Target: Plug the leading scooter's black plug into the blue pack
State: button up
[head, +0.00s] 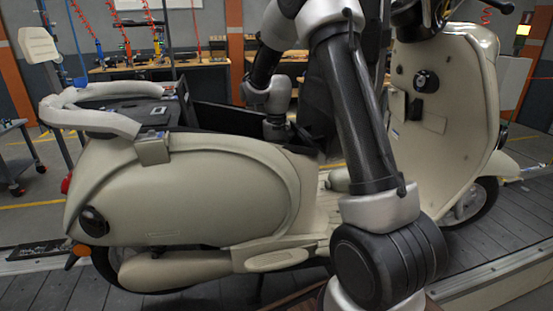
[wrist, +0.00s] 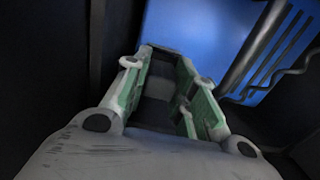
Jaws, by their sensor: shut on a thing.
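The cream scooter (head: 200,195) stands side-on in the head view, with an open bay behind its floorboard. My arm reaches over it and down into that bay, and the bay wall hides my gripper there. In the wrist view my gripper (wrist: 162,68) has green-lined fingers shut on a dark block between them, which looks like the black plug (wrist: 158,86). The blue pack (wrist: 195,28) fills the top of the wrist view, just beyond the fingertips. Whether the plug touches the pack cannot be told. The pack's socket does not show.
Dark bay walls lie close on both sides in the wrist view. Black bars and a thin wavy cable (wrist: 285,76) cross the pack at right. The scooter stands on the slat conveyor (head: 195,298). Workbenches (head: 150,68) stand behind, and a trolley (head: 15,150) is at far left.

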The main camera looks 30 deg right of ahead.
jog(key=shift+f, duration=0.35)
jog(key=o, duration=1.1)
notch_tip(320, 180, up, 11)
jog(key=shift+r, duration=0.5)
